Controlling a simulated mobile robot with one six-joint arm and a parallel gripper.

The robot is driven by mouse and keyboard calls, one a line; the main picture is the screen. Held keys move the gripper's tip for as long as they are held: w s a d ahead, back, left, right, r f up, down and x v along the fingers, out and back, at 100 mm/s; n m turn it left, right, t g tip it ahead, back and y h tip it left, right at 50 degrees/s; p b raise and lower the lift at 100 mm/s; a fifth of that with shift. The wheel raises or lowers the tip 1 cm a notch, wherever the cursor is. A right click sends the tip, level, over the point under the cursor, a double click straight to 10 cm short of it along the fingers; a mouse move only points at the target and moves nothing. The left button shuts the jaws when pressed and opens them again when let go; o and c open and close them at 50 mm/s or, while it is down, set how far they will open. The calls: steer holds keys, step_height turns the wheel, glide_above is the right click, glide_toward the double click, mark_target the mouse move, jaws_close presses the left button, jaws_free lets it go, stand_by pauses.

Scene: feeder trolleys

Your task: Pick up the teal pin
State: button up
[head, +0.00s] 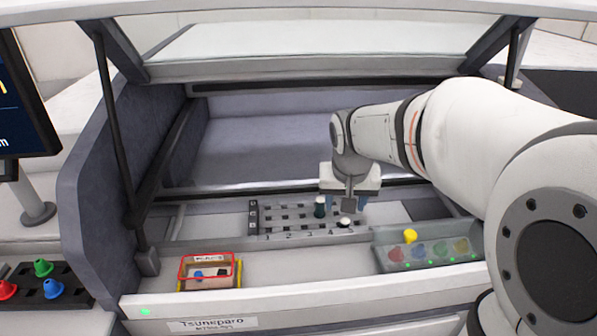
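A dark teal pin (320,207) stands upright in the slotted grid plate (254,216) in the middle of the machine, in the upper part of the plate near column 4. My gripper (344,206) hangs over the right part of the plate, pointing down. No object is clearly held between the fingers. A white-topped pin (345,221) stands in the plate just below the gripper.
A clear-fronted tray (430,266) at right holds several coloured pins, with a yellow pin (410,236) on top. A red-and-yellow-edged box (209,284) sits at front left. A pin holder (20,288) is far left. A raised lid frame (300,74) spans above.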

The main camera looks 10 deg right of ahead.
mark_target(320, 201)
steer(key=w+f+b, duration=0.1)
steer(key=w+f, duration=0.3)
steer(key=w, duration=0.2)
steer(key=w+a+f+m+b, duration=0.1)
steer(key=w+f+b, duration=0.1)
steer(key=w+f, duration=0.3)
steer(key=w+f+m+b, duration=0.1)
steer(key=w+f, duration=0.3)
steer(key=w, duration=0.5)
steer(key=shift+w+a+f+t+h+b, duration=0.15)
steer(key=shift+a+f+t+h+b, duration=0.2)
steer(key=shift+b, duration=0.25)
steer(key=x, duration=0.8)
steer(key=shift+p, duration=0.3)
jaws_close()
steer(key=shift+r, duration=0.15)
step_height(320, 201, up, 10)
steer(key=shift+f, duration=0.1)
